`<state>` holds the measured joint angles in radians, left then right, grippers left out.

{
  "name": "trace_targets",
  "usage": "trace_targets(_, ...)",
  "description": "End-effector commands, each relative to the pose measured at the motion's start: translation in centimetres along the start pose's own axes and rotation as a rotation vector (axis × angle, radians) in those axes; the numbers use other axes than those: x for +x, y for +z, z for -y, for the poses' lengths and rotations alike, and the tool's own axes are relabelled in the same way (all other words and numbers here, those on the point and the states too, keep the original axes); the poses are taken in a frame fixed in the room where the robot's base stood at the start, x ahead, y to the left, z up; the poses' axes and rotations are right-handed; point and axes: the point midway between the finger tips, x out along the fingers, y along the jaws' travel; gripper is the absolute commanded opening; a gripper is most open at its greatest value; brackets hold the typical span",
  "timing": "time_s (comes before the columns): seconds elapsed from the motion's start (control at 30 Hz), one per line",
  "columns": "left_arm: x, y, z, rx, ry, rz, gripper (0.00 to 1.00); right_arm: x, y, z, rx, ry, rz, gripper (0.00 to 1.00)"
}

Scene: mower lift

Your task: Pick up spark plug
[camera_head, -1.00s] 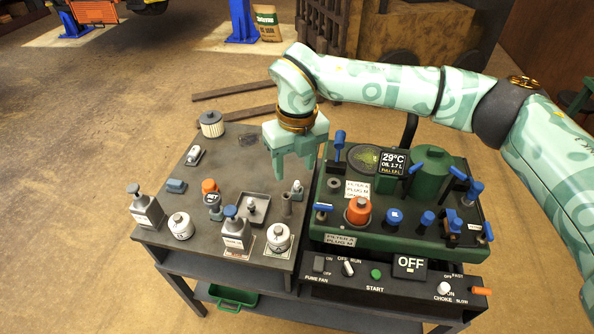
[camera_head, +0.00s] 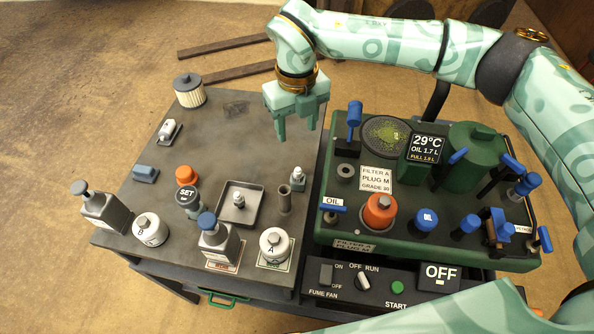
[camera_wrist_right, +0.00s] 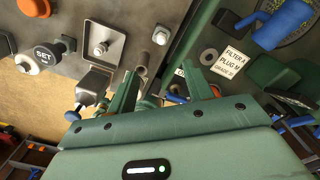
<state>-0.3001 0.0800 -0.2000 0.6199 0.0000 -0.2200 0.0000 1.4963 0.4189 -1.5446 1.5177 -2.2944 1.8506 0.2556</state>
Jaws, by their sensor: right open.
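One small spark-plug-like piece (camera_head: 298,178), pale-topped with a dark base, stands near the right side of the grey table; it also shows in the right wrist view (camera_wrist_right: 161,35). Another similar piece (camera_head: 238,199) stands in a shallow square tray (camera_head: 256,217); in the wrist view it shows at upper left (camera_wrist_right: 101,48). I cannot tell their kinds apart. My right gripper (camera_head: 296,134) is open and empty, fingers pointing down, above the table and behind the first piece. In the wrist view its fingers (camera_wrist_right: 164,80) are spread. My left gripper is not in view.
A grey tube (camera_head: 284,200) stands between tray and green machine (camera_head: 430,250). An orange filter (camera_head: 379,212) and blue-handled parts rise from the machine. Bottles (camera_head: 105,210), canisters (camera_head: 150,229) and a SET knob (camera_head: 187,196) stand on the table. The table's back middle is fairly clear.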

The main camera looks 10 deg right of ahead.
Motion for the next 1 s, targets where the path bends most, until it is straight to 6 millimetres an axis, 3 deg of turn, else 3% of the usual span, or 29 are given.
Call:
trace_targets(0.4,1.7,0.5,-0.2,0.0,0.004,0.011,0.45,9.2,-0.1,0.0,0.0,0.001,-0.004,0.51)
trace_targets(0.73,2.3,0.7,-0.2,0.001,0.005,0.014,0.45,11.9,0.0,0.1,0.0,0.001,-0.002,0.51)
trace_targets(1.0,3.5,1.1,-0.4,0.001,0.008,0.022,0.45,16.1,0.1,0.3,0.0,0.001,-0.002,0.51)
